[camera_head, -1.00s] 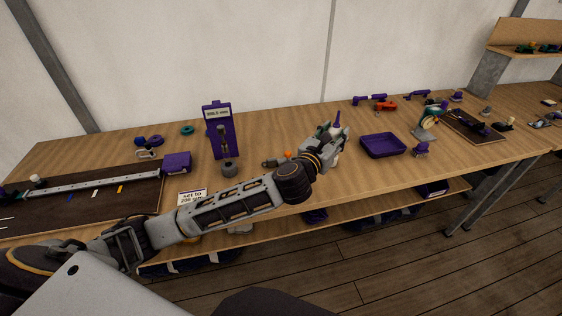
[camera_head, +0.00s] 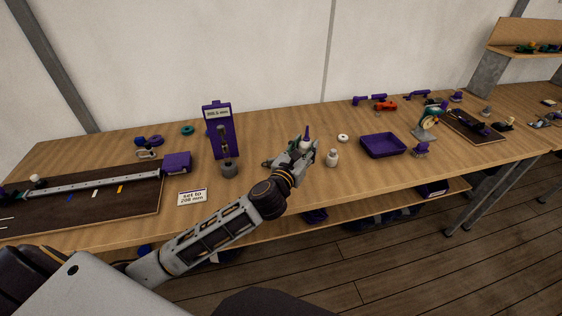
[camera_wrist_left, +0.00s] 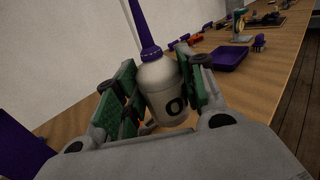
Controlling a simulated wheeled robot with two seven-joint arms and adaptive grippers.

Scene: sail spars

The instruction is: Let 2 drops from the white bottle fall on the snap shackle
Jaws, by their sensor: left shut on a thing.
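My left gripper (camera_head: 303,151) is shut on the white bottle (camera_head: 304,146), which has a long purple nozzle pointing up. In the left wrist view the bottle (camera_wrist_left: 163,84) sits between the green finger pads, with dark lettering on its side. A small grey metal piece, probably the snap shackle (camera_head: 267,163), lies on the bench just left of my gripper. My right gripper is not in view.
A small white jar (camera_head: 332,159) and a white ring (camera_head: 343,138) stand right of my gripper. A purple tray (camera_head: 367,150) is further right. A purple stand (camera_head: 213,146) with a grey weight (camera_head: 229,170) and a label card (camera_head: 192,197) are to the left.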

